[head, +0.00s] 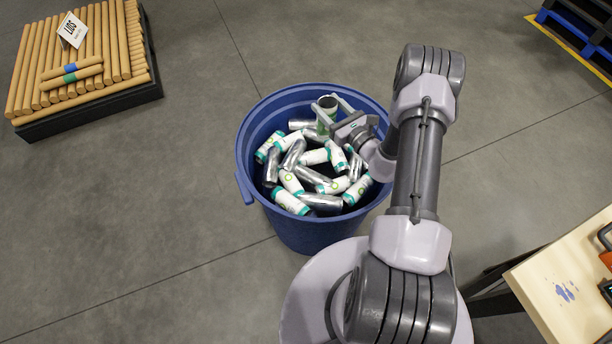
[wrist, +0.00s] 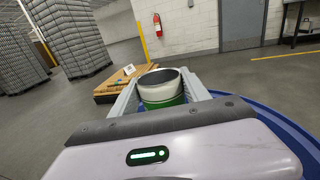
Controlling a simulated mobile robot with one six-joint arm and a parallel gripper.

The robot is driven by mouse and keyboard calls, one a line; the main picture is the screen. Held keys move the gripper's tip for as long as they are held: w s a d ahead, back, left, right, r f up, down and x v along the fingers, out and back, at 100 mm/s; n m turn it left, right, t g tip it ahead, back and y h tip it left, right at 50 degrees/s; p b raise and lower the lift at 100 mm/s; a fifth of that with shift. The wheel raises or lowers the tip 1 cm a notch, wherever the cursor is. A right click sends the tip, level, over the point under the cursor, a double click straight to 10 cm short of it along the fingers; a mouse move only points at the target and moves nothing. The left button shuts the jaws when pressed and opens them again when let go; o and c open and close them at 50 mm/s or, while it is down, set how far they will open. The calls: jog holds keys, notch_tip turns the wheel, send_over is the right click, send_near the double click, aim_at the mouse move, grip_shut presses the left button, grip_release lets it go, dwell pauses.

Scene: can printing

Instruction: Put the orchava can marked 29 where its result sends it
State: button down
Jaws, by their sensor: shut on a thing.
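My gripper (head: 333,114) is shut on a can (head: 326,104) at the upper right part of the blue bin (head: 245,160). The can is upright, with a dark open top; it also shows between the fingers in the wrist view (wrist: 160,88), white above and green below. Its number cannot be read. The held can is at about the height of the bin's rim, above the pile. Inside the bin lie several cans (head: 290,202), some white with teal ends and some bare silver, tumbled at various angles.
A black pallet with wooden rolls (head: 80,60) and a white sign (head: 72,30) lies at the upper left. A table (head: 560,270) with blue smears stands at the lower right. Blue pallets (head: 580,30) are at the top right. Floor left of the bin is clear.

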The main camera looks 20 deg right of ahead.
notch_tip(320, 180, down, 6)
jog(key=b, duration=0.3)
jog(key=shift+r, duration=0.3)
jog(key=shift+c, duration=2.2)
grip_release()
jog(key=p+v, duration=0.3)
jog(key=v, duration=1.4)
jog(key=shift+s+p, duration=0.25)
jog(key=shift+p, duration=0.1)
